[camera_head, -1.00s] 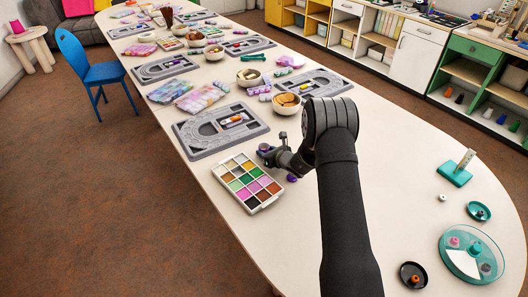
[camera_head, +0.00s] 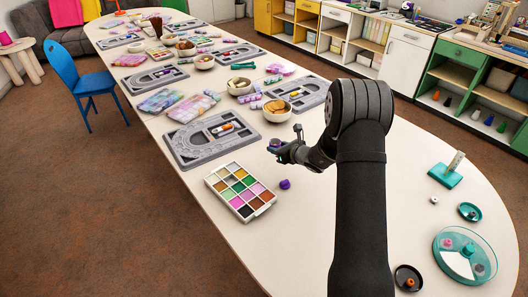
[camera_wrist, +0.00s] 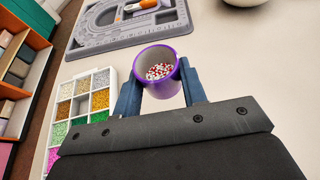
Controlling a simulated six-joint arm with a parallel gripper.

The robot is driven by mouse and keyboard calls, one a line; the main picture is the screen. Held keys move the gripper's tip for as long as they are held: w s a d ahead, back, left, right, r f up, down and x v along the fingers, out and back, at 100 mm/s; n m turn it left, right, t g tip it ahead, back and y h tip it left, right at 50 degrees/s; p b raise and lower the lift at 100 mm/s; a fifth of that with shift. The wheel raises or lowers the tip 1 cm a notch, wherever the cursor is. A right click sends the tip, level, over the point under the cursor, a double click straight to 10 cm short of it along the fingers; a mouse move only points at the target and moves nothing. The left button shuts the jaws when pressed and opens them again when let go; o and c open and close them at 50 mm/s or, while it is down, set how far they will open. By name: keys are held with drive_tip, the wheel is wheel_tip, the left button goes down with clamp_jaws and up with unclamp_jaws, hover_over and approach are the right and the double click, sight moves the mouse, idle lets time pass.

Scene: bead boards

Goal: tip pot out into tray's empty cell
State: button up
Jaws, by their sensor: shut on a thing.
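My gripper (camera_wrist: 160,95) is shut on a small purple pot (camera_wrist: 178,84), one finger on each side. In the wrist view the pot's mouth is visible, with red and white beads (camera_wrist: 160,71) inside. In the head view my gripper (camera_head: 277,148) is above the table, beyond and to the right of the tray; the pot is small there and partly hidden. The white tray (camera_head: 210,182) has cells of coloured beads and also shows at the left of the wrist view (camera_wrist: 111,88). A pale cell (camera_wrist: 80,104) in its second row looks empty.
A purple lid-like piece (camera_head: 285,184) lies just right of the tray. A grey bead board (camera_head: 180,155) lies behind the tray, with a bowl of beads (camera_head: 277,112) to its right. A teal round tray (camera_head: 440,243) and a black dish (camera_head: 408,277) are at the right front.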

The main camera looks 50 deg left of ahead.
drive_tip(key=s+g, duration=0.1)
drive_tip(key=s, duration=0.6)
drive_tip(key=s+a+n+g, duration=0.1)
drive_tip(key=s, duration=0.6)
drive_tip(key=s+a+g, duration=0.1)
drive_tip(key=s, duration=0.6)
drive_tip(key=shift+s+a+r+n+g, duration=0.1)
drive_tip(key=shift+s+r+n+g, duration=0.05)
drive_tip(key=shift+r+n+g, duration=0.2)
drive_tip(key=m+g, duration=0.1)
drive_tip(key=m, duration=0.1)
drive_tip(key=f+m+g, duration=0.1)
drive_tip(key=m+g, duration=0.1)
drive_tip(key=m, duration=0.1)
drive_tip(key=m+g, duration=0.1)
drive_tip(key=m, duration=0.2)
drive_tip(key=shift+f+g, duration=0.35)
drive_tip(key=m, duration=0.1)
drive_tip(key=m+g, duration=0.1)
drive_tip(key=m, duration=0.1)
drive_tip(key=shift+w+f+y, duration=0.15)
drive_tip(key=shift+w+y, duration=0.1)
drive_tip(key=shift+y, duration=0.05)
drive_tip(key=m, duration=0.2)
drive_tip(key=m+g+y, duration=0.1)
drive_tip(key=shift+w+a+r, duration=0.1)
drive_tip(key=shift+w+r, duration=0.2)
